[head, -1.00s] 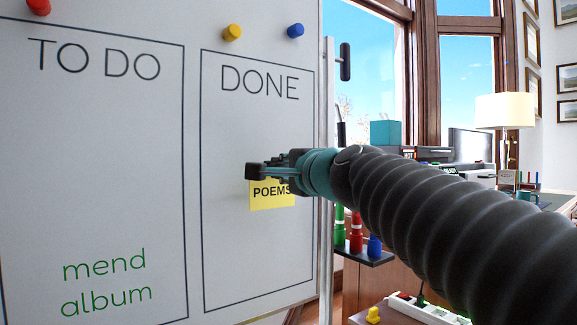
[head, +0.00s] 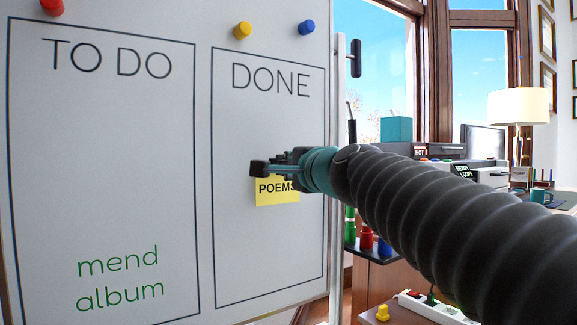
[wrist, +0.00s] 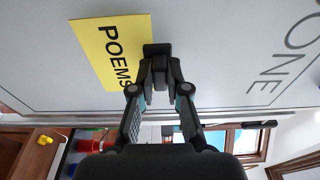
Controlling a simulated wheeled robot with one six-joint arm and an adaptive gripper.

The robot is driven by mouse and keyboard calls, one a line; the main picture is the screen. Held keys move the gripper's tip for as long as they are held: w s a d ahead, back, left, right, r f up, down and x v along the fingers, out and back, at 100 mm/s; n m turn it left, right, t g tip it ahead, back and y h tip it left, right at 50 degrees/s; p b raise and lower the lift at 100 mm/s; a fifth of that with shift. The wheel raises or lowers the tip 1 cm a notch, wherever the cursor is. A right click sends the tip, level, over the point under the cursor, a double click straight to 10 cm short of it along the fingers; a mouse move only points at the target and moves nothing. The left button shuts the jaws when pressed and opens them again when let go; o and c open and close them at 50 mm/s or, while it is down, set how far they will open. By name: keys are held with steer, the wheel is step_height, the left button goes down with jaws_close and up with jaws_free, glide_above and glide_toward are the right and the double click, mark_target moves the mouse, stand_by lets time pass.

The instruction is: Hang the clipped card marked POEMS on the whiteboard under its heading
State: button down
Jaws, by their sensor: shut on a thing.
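The yellow card marked POEMS (head: 272,192) is at the whiteboard (head: 110,150), inside the outlined DONE box (head: 268,250) and below the heading DONE (head: 270,80). My gripper (head: 268,168) is shut at the card's top edge, on a dark clip. In the wrist view the card (wrist: 103,50) lies sideways against the white board face, and my gripper's fingertips (wrist: 158,65) close on the dark clip beside it. I cannot tell whether the clip touches the board.
The TO DO box (head: 100,180) holds green writing, "mend album". Red (head: 52,7), yellow (head: 243,30) and blue (head: 306,27) magnets sit along the board's top. A tray of coloured markers (head: 375,245) stands right of the board edge, by a power strip (head: 435,308).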

steer(key=shift+w+a, duration=0.2)
steer(key=shift+w, duration=0.15)
stand_by(0.3)
stand_by(0.4)
steer(key=c, duration=1.1)
jaws_free()
